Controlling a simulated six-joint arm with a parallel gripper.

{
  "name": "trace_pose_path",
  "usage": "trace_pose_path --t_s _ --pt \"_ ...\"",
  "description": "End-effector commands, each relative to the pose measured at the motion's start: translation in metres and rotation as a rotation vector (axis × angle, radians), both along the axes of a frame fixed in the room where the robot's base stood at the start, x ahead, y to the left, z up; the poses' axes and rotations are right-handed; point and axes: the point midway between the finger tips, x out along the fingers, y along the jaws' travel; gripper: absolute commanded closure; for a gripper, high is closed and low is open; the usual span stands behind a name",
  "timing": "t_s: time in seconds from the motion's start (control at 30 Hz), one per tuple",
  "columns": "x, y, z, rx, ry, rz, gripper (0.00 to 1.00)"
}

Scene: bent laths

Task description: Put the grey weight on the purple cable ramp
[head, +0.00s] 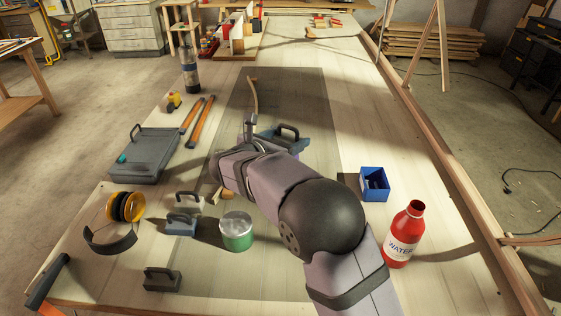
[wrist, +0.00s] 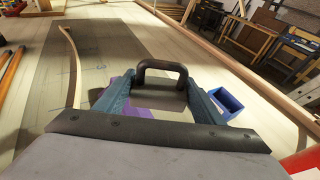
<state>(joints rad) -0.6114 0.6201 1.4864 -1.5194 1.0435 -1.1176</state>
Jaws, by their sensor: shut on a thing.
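My gripper (wrist: 160,88) is shut on a grey weight (wrist: 158,100) with a dark arched handle. The teal fingers stand on either side of it in the wrist view. Purple surface of the cable ramp (wrist: 146,113) shows beneath and at the near side of the weight. I cannot tell whether the weight touches the ramp. In the head view the held weight's handle (head: 288,130) shows beyond my arm, which hides most of the ramp.
Several other handled weights (head: 162,279) stand at the front left, near a green-banded tin (head: 236,232) and ear defenders (head: 125,207). A blue box (head: 374,184) and a red water bottle (head: 404,235) stand at right. A bent lath (head: 253,97) lies beyond the gripper.

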Motion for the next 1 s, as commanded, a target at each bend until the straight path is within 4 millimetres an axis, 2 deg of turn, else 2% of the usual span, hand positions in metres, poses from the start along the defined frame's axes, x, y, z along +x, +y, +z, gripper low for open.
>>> trace_pose_path --t_s 0.07,0.23,0.53,0.9,1.0 --pt "0.004 0.007 0.005 0.000 -0.007 0.036 0.87" --pt "0.009 0.020 0.002 -0.002 -0.006 0.103 0.87" --pt "0.010 0.023 -0.004 -0.002 -0.004 0.130 0.87" --pt "0.010 0.023 -0.052 -0.003 -0.003 0.129 0.87" --pt "0.010 0.023 -0.059 -0.002 -0.005 0.128 0.87"
